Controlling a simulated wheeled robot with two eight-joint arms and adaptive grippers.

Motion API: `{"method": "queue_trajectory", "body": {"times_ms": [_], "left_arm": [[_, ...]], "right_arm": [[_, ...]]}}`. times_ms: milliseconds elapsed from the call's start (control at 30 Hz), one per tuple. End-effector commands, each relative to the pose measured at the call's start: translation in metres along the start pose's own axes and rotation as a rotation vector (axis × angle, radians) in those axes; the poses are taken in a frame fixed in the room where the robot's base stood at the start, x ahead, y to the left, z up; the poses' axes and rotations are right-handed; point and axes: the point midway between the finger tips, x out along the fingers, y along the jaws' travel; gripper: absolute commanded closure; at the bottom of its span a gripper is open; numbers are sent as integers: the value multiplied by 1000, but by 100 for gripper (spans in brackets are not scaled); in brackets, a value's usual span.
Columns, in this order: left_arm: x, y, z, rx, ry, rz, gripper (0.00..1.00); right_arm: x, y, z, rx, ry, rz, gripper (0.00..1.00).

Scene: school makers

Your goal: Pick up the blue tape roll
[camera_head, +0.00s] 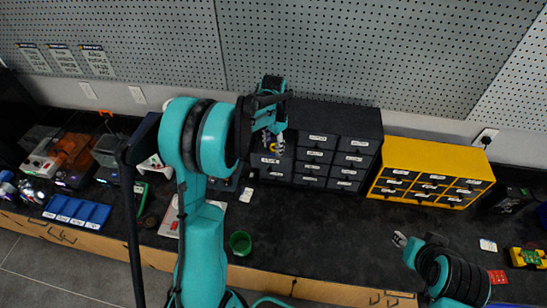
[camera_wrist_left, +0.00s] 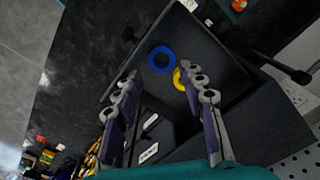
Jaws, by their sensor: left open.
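The blue tape roll (camera_wrist_left: 161,59) lies flat on a dark surface in the left wrist view, just beyond my left fingertips. A yellow ring (camera_wrist_left: 179,79) lies next to it, partly hidden by the right finger. My left gripper (camera_wrist_left: 162,84) is open, with nothing between its fingers. In the head view my left gripper (camera_head: 273,128) hangs by the black drawer cabinet, and I cannot make out the blue tape roll there. My right gripper (camera_head: 400,239) is over the bench at the right; its jaw state is unclear.
A black drawer cabinet (camera_head: 333,143) and a yellow drawer cabinet (camera_head: 428,158) stand along the wall. A green cup (camera_head: 240,243) and a blue tray (camera_head: 77,211) are on the bench. The dark bench top (camera_head: 340,225) is mostly clear in front of the cabinets.

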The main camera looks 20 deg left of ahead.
Motion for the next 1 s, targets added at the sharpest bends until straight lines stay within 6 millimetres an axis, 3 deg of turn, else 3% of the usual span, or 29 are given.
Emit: {"method": "queue_trajectory", "body": {"times_ms": [333, 633, 733, 1000], "left_arm": [[48, -2, 1, -1, 1, -1, 60], [54, -2, 2, -1, 1, -1, 60], [54, -2, 2, -1, 1, -1, 83], [54, -2, 1, -1, 1, -1, 85]], "right_arm": [[-5, 0, -4, 0, 0, 0, 60], [-5, 0, -4, 0, 0, 0, 60], [-5, 0, -4, 0, 0, 0, 60], [-5, 0, -4, 0, 0, 0, 60]]}}
